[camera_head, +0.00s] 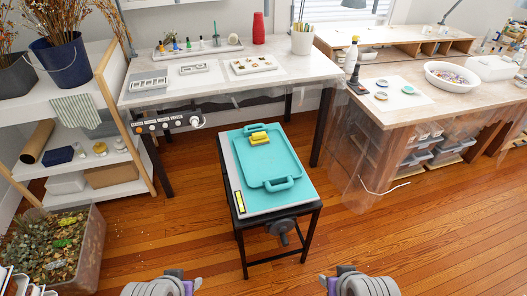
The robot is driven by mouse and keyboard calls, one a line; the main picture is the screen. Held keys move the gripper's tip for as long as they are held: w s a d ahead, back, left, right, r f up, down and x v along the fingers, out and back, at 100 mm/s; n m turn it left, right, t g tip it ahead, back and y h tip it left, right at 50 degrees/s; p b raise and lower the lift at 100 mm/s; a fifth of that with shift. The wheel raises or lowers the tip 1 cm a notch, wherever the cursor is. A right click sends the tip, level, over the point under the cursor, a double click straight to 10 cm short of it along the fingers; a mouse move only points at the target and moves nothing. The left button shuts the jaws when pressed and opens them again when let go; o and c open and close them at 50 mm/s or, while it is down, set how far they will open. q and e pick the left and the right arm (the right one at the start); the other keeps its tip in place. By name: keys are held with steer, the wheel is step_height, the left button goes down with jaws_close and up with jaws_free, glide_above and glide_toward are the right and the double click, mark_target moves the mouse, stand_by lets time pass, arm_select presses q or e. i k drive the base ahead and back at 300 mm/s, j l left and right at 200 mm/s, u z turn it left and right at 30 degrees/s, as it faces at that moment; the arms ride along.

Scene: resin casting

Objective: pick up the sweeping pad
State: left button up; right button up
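A yellow block-like pad (259,138), which I take to be the sweeping pad, lies toward the far end of a teal tray (283,160) with raised handles at both ends. The tray lies on a small black-legged stand (262,214) with a light top, in the middle of the view. Nothing is touching the pad from above. Only grey and purple parts of my two arms show at the bottom edge, well short of the stand.
A workbench (222,78) with several small trays stands behind the stand. A second bench (410,100) with a white bowl (452,77) is at the right. A shelf (85,165) and a planter box (55,250) are at the left. Wooden floor around the stand is clear.

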mark_target(260, 138)
steer(key=i+j, duration=0.15)
steer(key=i+j+z, duration=0.1)
steer(key=j, duration=0.3)
steer(key=i+j, duration=0.1)
steer(key=j, duration=0.2)
steer(key=i+j+z, duration=0.1)
steer(key=i+j, duration=0.15)
steer(key=i+j+z, duration=0.1)
steer(key=j, duration=0.3)
steer(key=i+j+z, duration=0.15)
steer(key=i+j, duration=0.15)
steer(key=i+j+z, duration=0.2)
steer(key=i+j, duration=0.45)
steer(key=i+j+z, duration=0.15)
steer(key=i+j, duration=0.5)
steer(key=j, duration=0.15)
